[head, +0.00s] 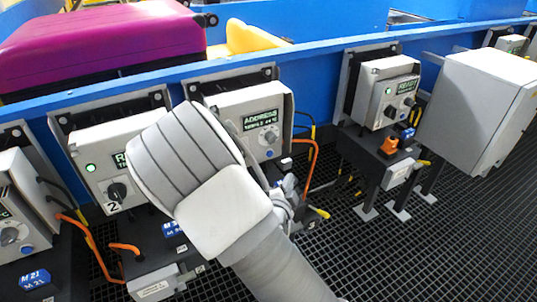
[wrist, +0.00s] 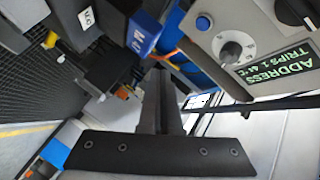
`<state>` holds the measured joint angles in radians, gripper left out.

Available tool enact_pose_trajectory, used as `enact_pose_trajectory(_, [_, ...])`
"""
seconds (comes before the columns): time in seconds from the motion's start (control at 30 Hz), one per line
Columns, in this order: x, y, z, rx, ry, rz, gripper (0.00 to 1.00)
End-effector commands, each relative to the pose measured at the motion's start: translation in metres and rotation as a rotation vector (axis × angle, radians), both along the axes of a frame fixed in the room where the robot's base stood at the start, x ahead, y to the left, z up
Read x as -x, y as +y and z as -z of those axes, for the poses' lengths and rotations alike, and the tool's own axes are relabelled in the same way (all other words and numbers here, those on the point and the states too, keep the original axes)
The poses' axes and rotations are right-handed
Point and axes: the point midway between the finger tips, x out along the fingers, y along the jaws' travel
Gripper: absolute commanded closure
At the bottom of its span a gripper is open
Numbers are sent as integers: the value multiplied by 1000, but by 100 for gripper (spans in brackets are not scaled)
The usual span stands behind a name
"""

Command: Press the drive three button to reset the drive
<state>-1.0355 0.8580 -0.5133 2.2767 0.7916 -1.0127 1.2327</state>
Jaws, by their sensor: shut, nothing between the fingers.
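A grey drive box (head: 257,110) with a green display reading "ADDRESS" stands in the middle of the head view, partly behind my arm. Its number label is hidden, so I cannot read which drive it is. In the wrist view its face (wrist: 270,22) is at the top right, turned over, with a dial (wrist: 231,47) and a round blue button (wrist: 203,22). My gripper (wrist: 160,78) is shut and empty in the wrist view, pointing up the picture, below and left of the blue button and apart from it in the picture. My arm mostly hides it in the head view.
A drive box marked 2 (head: 92,168) is at the left, and a box reading "READY" (head: 378,85) is at the right. Orange cables (head: 312,165) hang near the middle box. A large grey cabinet (head: 478,95) stands right. A purple suitcase (head: 100,45) lies on the blue conveyor.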

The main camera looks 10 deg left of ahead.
Motion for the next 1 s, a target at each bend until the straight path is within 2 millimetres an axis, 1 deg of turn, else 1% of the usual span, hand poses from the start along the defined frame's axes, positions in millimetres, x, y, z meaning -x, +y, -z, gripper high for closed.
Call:
enact_pose_trajectory(0.2, [-1, 1, 0, 0, 1, 0, 100])
enact_pose_trajectory(0.33, [-7, 4, -1, 1, 2, -1, 100])
enact_pose_trajectory(0.47, [-19, 14, -2, 1, 0, -3, 100])
enact_pose_trajectory(0.7, [-48, 33, -2, 1, 0, -3, 100])
enact_pose_trajectory(0.8, [-58, 39, 2, -2, 0, 0, 100])
enact_pose_trajectory(1.0, [-70, 47, 1, 0, 2, 0, 100])
